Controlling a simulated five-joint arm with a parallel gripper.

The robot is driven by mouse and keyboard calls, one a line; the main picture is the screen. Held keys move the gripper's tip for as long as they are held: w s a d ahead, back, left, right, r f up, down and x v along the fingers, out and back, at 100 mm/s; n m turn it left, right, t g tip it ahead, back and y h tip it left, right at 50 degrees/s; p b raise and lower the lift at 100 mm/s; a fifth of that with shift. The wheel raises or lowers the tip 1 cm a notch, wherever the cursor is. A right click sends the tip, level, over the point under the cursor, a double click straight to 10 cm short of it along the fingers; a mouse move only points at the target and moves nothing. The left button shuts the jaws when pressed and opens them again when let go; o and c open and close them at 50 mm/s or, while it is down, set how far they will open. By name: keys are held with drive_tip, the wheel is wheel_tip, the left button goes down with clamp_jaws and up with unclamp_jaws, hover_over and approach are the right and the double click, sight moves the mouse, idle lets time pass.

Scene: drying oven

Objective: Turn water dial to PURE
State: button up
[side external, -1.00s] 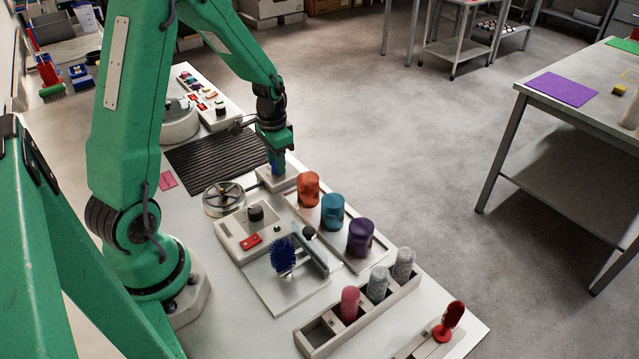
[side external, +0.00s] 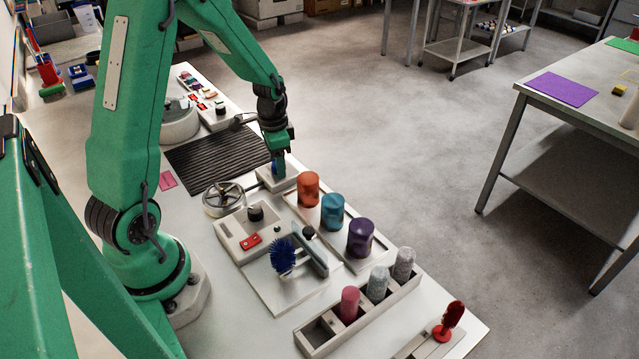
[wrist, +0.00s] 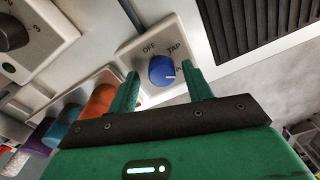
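The water dial (wrist: 162,69) is a blue round knob on a pale box (wrist: 150,45). Its white pointer line points right, towards a label starting with P that my right finger partly hides. OFF and TAP are readable above the knob. My gripper (wrist: 161,73) is open, with one finger on each side of the knob and visible gaps between. In the side external view my gripper (side external: 279,165) reaches down over the box (side external: 264,181), and a bit of the blue dial (side external: 274,168) shows beside the finger.
Orange (side external: 308,188), teal (side external: 332,211) and purple (side external: 360,238) cylinders stand close by on a tray. A control box with a black knob (side external: 256,213) and a round wheel-like device (side external: 223,199) are near. A black ribbed mat (side external: 215,160) lies behind.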

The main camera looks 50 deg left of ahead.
drive_tip(key=shift+a+r, duration=0.1)
drive_tip(key=shift+r, duration=0.05)
drive_tip(key=shift+s+r, duration=0.15)
drive_tip(key=shift+r, duration=3.6)
drive_tip(key=shift+r, duration=0.1)
drive_tip(key=shift+d+r, duration=0.25)
drive_tip(key=shift+d, duration=0.1)
drive_tip(key=s+d+r+n+t, duration=0.3)
drive_tip(key=s+d+r+t, duration=0.2)
drive_tip(key=s+d+r, duration=0.8)
drive_tip(key=shift+d, duration=1.1)
